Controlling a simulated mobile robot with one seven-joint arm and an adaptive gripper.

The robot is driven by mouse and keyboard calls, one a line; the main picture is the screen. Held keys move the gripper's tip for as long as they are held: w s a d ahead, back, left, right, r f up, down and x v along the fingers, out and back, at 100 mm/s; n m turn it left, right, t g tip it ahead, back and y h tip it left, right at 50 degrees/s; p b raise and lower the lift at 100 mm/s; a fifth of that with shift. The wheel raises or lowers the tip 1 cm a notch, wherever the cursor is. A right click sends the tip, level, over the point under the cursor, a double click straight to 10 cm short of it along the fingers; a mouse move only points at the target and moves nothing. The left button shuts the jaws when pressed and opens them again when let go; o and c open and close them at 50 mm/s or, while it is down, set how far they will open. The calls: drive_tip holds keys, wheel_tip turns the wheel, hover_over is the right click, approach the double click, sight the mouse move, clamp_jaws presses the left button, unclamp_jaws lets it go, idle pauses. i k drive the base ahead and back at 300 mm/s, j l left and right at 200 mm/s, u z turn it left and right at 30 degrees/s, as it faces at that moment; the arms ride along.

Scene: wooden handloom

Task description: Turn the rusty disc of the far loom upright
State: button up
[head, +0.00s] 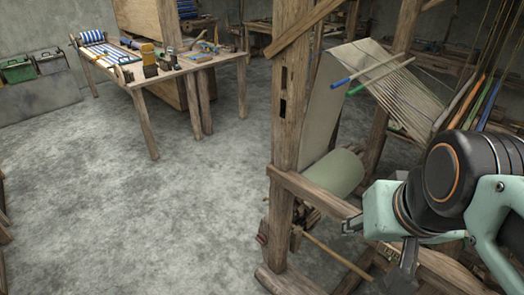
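The wooden loom (285,120) stands at the right of the head view, with pale cloth (322,105), slanting warp threads and a pale cloth roll (335,173). I cannot make out a rusty disc on it for certain. A small reddish-brown part (263,232) shows beside the foot of its front post, too small to identify. My gripper (397,262) is at the lower right, in front of the loom's lower beams. Grey metal parts show below my pale green and black arm, but its fingertips are not clear. No held object can be seen.
A wooden table (190,67) with a striped blue-and-white weaving and small tools stands at the back left. Green and grey boxes (18,70) are by the left wall. The grey concrete floor (150,210) is clear at left and centre. More wooden frames stand behind.

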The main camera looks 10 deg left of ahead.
sight(261, 238)
drive_tip(key=u, duration=0.6)
drive_tip(key=z, duration=1.35)
drive_tip(key=k+j+u, duration=0.25)
drive_tip(key=u, duration=0.25)
drive_tip(key=k+j+u, duration=0.35)
drive_tip(key=u, duration=0.15)
drive_tip(key=i+l, duration=0.1)
drive_tip(key=i+j+z, duration=0.6)
drive_tip(key=j+z, duration=0.25)
drive_tip(key=i+j, duration=0.05)
drive_tip(key=j, duration=0.1)
